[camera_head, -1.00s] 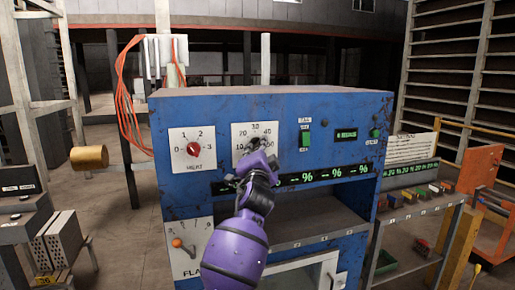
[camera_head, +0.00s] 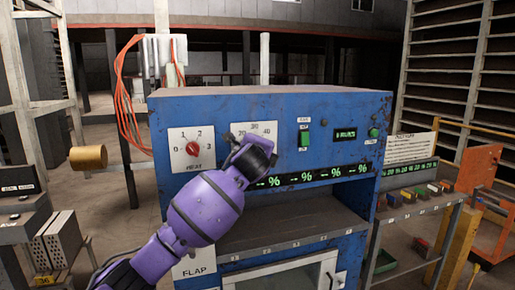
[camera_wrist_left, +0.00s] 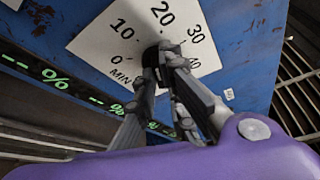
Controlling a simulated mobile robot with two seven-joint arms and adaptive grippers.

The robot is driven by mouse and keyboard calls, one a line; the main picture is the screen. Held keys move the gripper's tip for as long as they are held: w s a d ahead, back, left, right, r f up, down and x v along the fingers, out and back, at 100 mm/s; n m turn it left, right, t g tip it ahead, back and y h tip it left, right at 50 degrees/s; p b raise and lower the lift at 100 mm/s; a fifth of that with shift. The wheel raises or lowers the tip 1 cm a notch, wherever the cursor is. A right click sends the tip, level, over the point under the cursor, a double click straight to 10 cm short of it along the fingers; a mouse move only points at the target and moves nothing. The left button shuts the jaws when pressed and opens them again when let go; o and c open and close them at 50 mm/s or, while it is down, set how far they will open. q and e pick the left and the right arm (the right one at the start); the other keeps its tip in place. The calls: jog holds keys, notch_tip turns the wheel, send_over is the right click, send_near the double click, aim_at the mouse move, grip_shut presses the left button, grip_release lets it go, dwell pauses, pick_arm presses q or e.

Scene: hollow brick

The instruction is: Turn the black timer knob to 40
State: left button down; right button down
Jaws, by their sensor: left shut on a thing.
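The timer dial is a white plate (camera_head: 268,127) on the front of the blue machine, with numbers along its top; its lower part is hidden behind my gripper in the head view. In the left wrist view the plate (camera_wrist_left: 95,43) shows 0, 10, 20, 30 and MIN. The black timer knob (camera_wrist_left: 150,57) is mostly hidden between my fingers, so I cannot read its pointer. My left gripper (camera_head: 252,152) is shut on the knob, and its fingers (camera_wrist_left: 163,60) show up close in the wrist view. My right gripper is not in view.
A red HEAT knob (camera_head: 193,148) sits left of the timer dial. A green switch (camera_head: 305,138) and a green button (camera_head: 373,132) are to the right. A green percent display (camera_head: 315,176) runs below, above the open shelf (camera_head: 290,225).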

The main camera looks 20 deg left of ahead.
pick_arm(q)
jog(key=m+g+y, duration=0.2)
jog(key=m, duration=0.3)
jog(key=m+g+y, duration=0.2)
jog(key=m+y, duration=0.1)
jog(key=m, duration=0.3)
jog(key=d+m+g+y, duration=0.1)
jog(key=m+g+y, duration=0.1)
jog(key=m, duration=0.3)
jog(key=shift+w+m+g+y, duration=0.3)
jog(key=shift+g+y, duration=0.1)
jog(key=shift+y, duration=0.2)
dwell(0.5)
jog(key=c, duration=1.8)
grip_release()
jog(key=shift+c, duration=0.2)
